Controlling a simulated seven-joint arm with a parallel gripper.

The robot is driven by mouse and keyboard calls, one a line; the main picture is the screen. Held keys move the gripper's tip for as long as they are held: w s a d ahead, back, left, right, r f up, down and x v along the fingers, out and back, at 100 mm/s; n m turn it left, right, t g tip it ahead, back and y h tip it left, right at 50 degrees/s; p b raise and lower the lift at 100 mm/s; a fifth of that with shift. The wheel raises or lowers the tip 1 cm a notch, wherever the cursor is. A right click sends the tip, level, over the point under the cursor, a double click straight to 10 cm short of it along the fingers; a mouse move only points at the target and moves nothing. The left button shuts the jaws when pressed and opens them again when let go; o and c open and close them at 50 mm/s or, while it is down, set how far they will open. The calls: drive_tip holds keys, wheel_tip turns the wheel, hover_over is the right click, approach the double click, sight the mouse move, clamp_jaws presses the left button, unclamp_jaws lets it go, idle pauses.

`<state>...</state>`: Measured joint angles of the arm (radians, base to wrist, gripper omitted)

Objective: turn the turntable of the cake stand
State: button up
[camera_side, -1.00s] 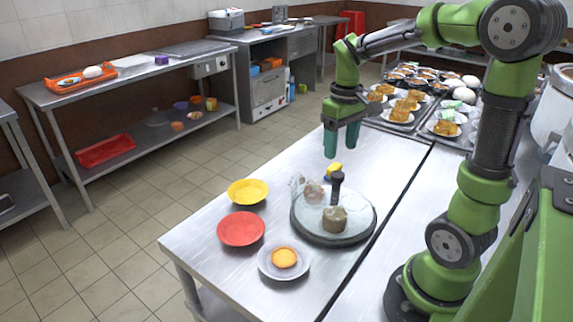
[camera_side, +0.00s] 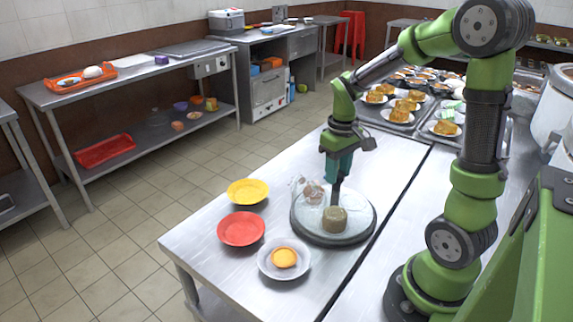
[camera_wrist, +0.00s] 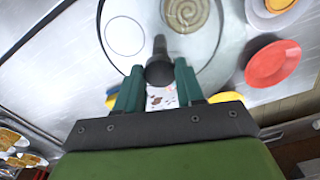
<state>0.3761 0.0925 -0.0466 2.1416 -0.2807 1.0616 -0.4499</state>
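The cake stand's round turntable (camera_side: 358,236) has a dark rim and a pale clear top, and stands on the steel table. A dark upright handle (camera_side: 335,196) rises from it; its knob (camera_wrist: 160,68) shows in the wrist view. A grey-green round cake (camera_side: 334,219) and a pinkish item in a clear wrapper (camera_side: 313,192) are on the top. My gripper (camera_side: 337,178) points down over the stand. Its teal fingers stand apart on either side of the knob in the wrist view (camera_wrist: 160,64). Firm contact is not visible. The fingers hide the handle's top in the side view.
A yellow bowl (camera_side: 248,191), a red bowl (camera_side: 241,229) and a pale plate (camera_side: 270,270) with an orange-yellow round item (camera_side: 284,258) stand left of the stand. Trays of plated food (camera_side: 398,115) lie behind. The table's left edge is near the bowls.

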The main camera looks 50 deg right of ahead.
clamp_jaws()
drive_tip(key=shift+n, duration=2.8)
drive_tip(key=shift+r+n, duration=0.1)
drive_tip(key=shift+n, duration=9.1)
drive_tip(key=shift+d, duration=0.1)
